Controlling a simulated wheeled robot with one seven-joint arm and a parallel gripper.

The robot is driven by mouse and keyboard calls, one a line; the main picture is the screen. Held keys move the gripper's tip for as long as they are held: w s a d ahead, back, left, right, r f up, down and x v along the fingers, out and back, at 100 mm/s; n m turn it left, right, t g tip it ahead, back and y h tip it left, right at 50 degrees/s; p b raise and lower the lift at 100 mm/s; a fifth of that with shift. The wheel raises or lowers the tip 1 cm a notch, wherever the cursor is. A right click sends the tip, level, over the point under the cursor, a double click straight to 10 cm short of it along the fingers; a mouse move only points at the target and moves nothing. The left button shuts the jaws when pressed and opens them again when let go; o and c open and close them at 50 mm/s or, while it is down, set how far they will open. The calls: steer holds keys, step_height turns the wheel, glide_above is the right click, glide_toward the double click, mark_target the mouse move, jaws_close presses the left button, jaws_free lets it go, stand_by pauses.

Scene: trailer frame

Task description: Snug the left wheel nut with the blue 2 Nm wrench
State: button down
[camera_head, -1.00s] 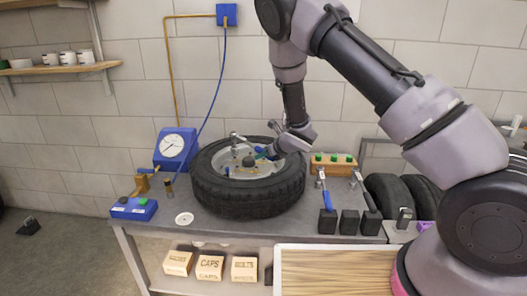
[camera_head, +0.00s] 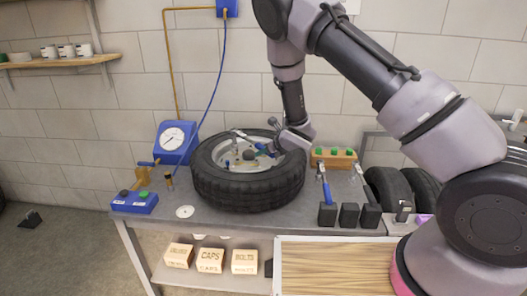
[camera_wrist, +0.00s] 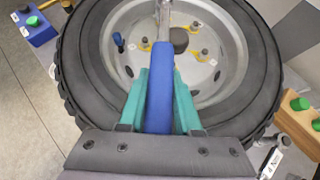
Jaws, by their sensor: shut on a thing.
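My gripper (camera_wrist: 160,100) is shut on a blue-handled wrench (camera_wrist: 160,70); its teal fingers press both sides of the handle. The wrench's grey shaft points away across the wheel (camera_wrist: 100,75), and its head is out of the wrist view. In the head view, my gripper (camera_head: 279,152) is low over the wheel (camera_head: 248,185), which lies flat on the bench. Several nuts with yellow marks, including one nut (camera_wrist: 203,53), ring a dark hub cap (camera_wrist: 179,39). I cannot tell whether the wrench touches a nut. Its torque label is not readable.
Another blue-handled wrench (camera_head: 326,190) stands in the holders right of the wheel. A 4 Nm tag (camera_wrist: 270,163) shows there in the wrist view. A gauge (camera_head: 174,139) and blue box (camera_head: 134,203) are at left. A wooden block with green knobs (camera_head: 333,157) stands behind right.

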steer(key=shift+f, duration=0.55)
steer(key=c, duration=1.2)
jaws_free()
jaws_close()
steer(key=shift+f, duration=0.1)
